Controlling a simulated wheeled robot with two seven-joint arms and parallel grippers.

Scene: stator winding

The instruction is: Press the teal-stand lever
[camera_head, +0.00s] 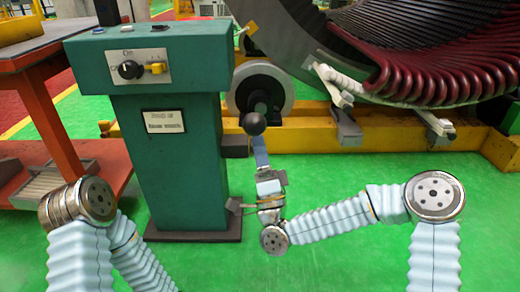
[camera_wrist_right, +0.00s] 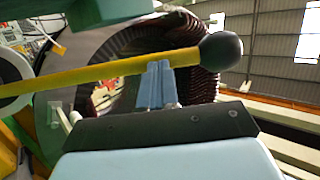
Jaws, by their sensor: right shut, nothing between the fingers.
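The teal stand (camera_head: 172,130) stands upright left of centre in the head view, with a panel on its top box. Its lever's black ball knob (camera_head: 254,123) shows just right of the stand. In the right wrist view the lever is a yellow rod (camera_wrist_right: 105,73) ending in the black ball (camera_wrist_right: 221,50). My right gripper (camera_head: 261,143) is just below the knob in the head view. In the wrist view its blue fingers (camera_wrist_right: 159,68) are together and empty, with their tips at the rod, near the ball. I cannot tell whether they touch it. My left gripper is out of view.
A large stator with dark red windings (camera_head: 430,72) fills the upper right, above a yellow base frame (camera_head: 390,135). An orange table (camera_head: 45,95) stands at the left. The green floor (camera_head: 340,185) is open around my right forearm.

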